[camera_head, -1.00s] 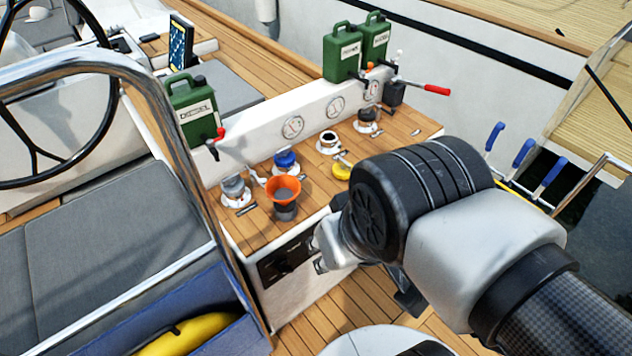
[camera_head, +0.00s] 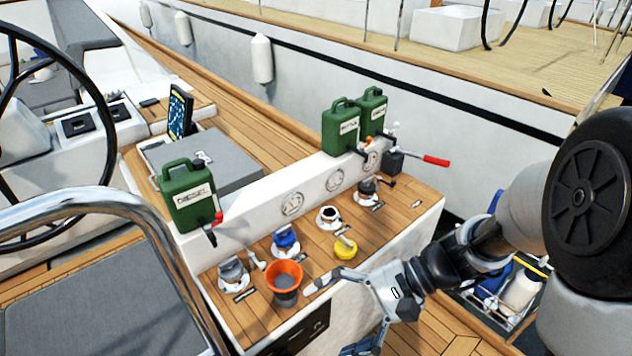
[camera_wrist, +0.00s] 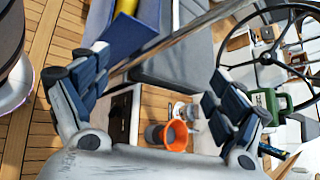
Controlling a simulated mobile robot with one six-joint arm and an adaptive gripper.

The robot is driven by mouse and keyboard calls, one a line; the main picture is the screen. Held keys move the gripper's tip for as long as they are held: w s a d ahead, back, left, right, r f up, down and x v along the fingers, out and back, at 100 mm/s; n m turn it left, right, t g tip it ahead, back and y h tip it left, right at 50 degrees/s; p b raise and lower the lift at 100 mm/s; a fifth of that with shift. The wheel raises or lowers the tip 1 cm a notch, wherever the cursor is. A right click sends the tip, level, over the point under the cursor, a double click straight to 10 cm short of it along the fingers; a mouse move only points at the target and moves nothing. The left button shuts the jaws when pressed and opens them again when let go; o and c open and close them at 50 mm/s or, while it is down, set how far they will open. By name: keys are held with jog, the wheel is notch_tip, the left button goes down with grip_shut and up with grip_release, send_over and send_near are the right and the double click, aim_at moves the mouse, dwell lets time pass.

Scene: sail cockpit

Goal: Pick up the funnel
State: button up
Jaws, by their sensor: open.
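An orange funnel (camera_head: 284,277) with a dark lower part stands at the front left of the wooden console top (camera_head: 390,228). My gripper (camera_head: 335,318) is open and empty, to the right of the funnel and apart from it, beside the console's front edge. In the wrist view the funnel (camera_wrist: 176,136) shows between the two spread fingers of my gripper (camera_wrist: 150,85), some way beyond them.
A grey cap (camera_head: 233,271), a blue cap (camera_head: 286,240) and a yellow cap (camera_head: 345,248) sit near the funnel. Green canisters, one being (camera_head: 188,196), stand along the white ledge behind. A steel rail (camera_head: 100,200) curves at the left, near the console.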

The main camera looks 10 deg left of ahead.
jog(key=shift+o, duration=0.2)
jog(key=w+f+m+y, duration=0.1)
jog(key=w+a+f+m+y, duration=0.1)
jog(key=w, duration=0.1)
jog(key=w+a+m+y+p, duration=0.1)
jog(key=shift+w+a+f+t, duration=0.1)
jog(key=shift+w+f+t, duration=0.05)
jog(key=shift+f+t, duration=0.25)
jog(key=m+t+y+p, duration=0.2)
jog(key=m+t+p, duration=0.1)
jog(key=m+t, duration=1)
send_near(284, 276)
jog(key=shift+m+g, duration=0.4)
jog(key=shift+m, duration=0.2)
jog(key=shift+w+f+b+x, duration=0.15)
jog(key=shift+b+x, duration=0.55)
jog(key=shift+x, duration=1.05)
jog(key=shift+w+f+b+x, duration=0.15)
jog(key=shift+b+x, duration=0.6)
jog(key=shift+x, duration=1)
jog(key=shift+w+f+b+x, duration=0.2)
jog(key=shift+b+x, duration=0.5)
jog(key=shift+x, duration=1.05)
jog(key=shift+s, duration=0.15)
jog(key=c, duration=0.9)
